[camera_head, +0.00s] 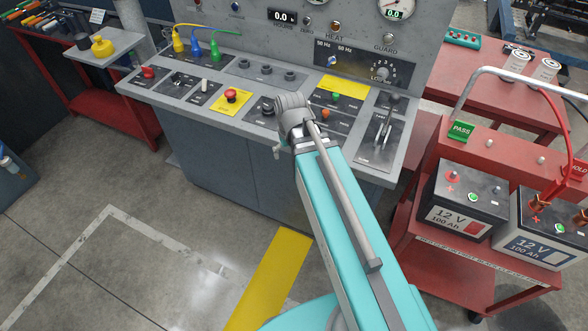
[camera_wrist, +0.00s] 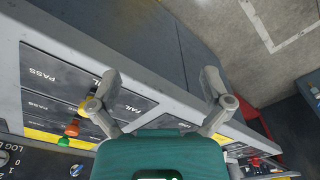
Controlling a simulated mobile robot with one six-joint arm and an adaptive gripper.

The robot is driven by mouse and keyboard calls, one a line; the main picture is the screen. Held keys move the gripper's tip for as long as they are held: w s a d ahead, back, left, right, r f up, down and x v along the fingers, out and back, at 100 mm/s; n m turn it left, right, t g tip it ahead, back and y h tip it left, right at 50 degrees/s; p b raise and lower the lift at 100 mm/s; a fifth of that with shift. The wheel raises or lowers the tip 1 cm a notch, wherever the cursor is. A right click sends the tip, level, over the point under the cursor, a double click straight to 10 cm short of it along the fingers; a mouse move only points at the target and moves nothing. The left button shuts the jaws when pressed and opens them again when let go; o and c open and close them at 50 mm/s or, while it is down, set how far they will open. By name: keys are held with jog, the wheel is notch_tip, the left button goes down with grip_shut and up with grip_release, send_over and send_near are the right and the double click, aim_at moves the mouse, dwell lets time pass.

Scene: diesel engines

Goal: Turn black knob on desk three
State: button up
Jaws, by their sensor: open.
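The grey control desk (camera_head: 215,60) stands in front of me in the head view. A black knob (camera_head: 268,105) sits on its top, just left of my arm's end. No desk number is readable. My gripper's fingers are mostly hidden behind my arm there. In the wrist view my gripper (camera_wrist: 160,82) is open and empty, with its two fingers spread over the desk's front edge. No black knob shows clearly between the fingers.
A red emergency button (camera_head: 231,95) on a yellow plate is left of the knob. Orange (camera_head: 325,113) and green (camera_head: 336,97) buttons are to the right. A red cart (camera_head: 440,255) with batteries stands right. The floor (camera_head: 100,240) at left is clear.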

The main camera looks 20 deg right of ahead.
jog(key=shift+g, duration=0.4)
jog(key=shift+s+f+b, duration=0.25)
jog(key=shift+s+f, duration=0.05)
jog(key=shift+s, duration=0.35)
jog(key=shift+s+f+b, duration=0.2)
jog(key=shift+s+f, duration=0.1)
jog(key=shift+s, duration=0.4)
jog(key=shift+s+f+b, duration=0.25)
jog(key=shift+s+f, duration=0.05)
jog(key=shift+s, duration=0.35)
